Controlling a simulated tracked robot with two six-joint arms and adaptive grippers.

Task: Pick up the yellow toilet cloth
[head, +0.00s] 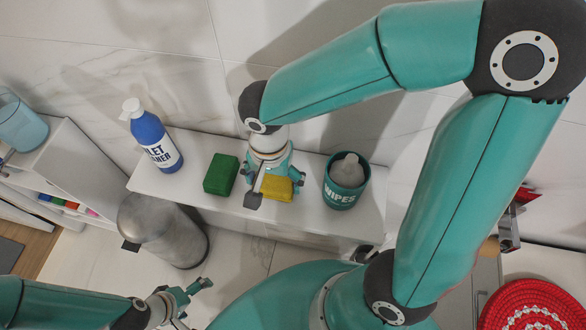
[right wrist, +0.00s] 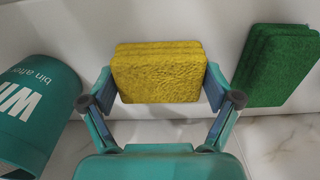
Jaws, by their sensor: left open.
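The yellow cloth (head: 277,188) is a folded, fuzzy block on the white shelf, between a green cloth and the wipes tub. My right gripper (head: 276,186) is over it from above. In the right wrist view the yellow cloth (right wrist: 158,73) lies between the spread fingertips of my right gripper (right wrist: 159,88), one on each side. Narrow gaps seem to separate the fingers from the cloth; I see no clear contact. My left gripper (head: 196,304) is open and empty at the lower left, low and away from the shelf.
The green cloth (head: 221,174) lies close left of the right gripper; the teal wipes tub (head: 345,188) stands to its right. A blue toilet cleaner bottle (head: 152,138) stands at the shelf's left. The shelf (head: 195,195) is narrow against the wall. A metal bin (head: 165,233) stands below.

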